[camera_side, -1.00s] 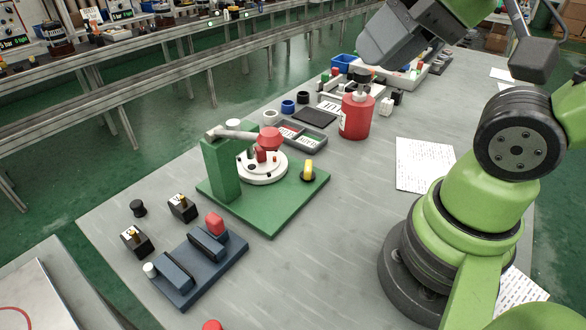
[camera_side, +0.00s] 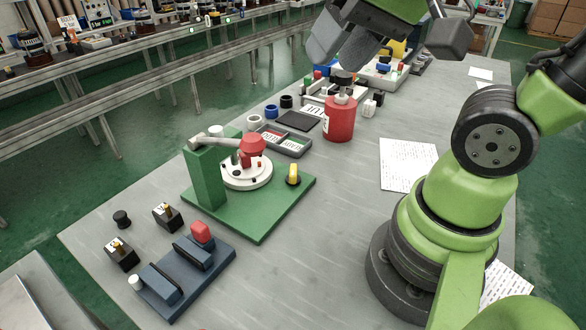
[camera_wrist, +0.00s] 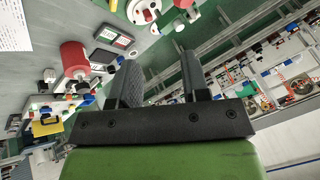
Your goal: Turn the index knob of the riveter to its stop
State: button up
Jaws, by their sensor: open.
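The riveter (camera_side: 208,178) is a green column on a green base plate, with a grey lever, a red lever head and a round white table. Its index knob (camera_side: 293,174) is a yellow bar on a black round mount, at the right corner of the base plate, standing free. My gripper (camera_side: 336,48) is up at the top of the side view, well above the bench and apart from the knob. In the wrist view, my gripper (camera_wrist: 158,72) has its two dark fingers spread with nothing between them. The knob is not clear in that view.
A red bottle (camera_side: 340,120) and a grey parts tray (camera_side: 283,139) stand behind the riveter. A blue fixture (camera_side: 183,275) with a red block is at the front left. Paper (camera_side: 408,163) lies to the right. The bench between the knob and the paper is clear.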

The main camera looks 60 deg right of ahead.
jog(key=w+d+f+m+g+h, duration=0.1)
jog(key=w+d+f+m+g, duration=0.3)
jog(key=w+f, duration=0.45)
jog(key=m+g, duration=0.2)
jog(key=m, duration=0.1)
send_near(293, 169)
notch_tip(293, 169, down, 10)
jog(key=shift+a+r, duration=0.1)
jog(key=shift+c, duration=0.4)
grip_shut()
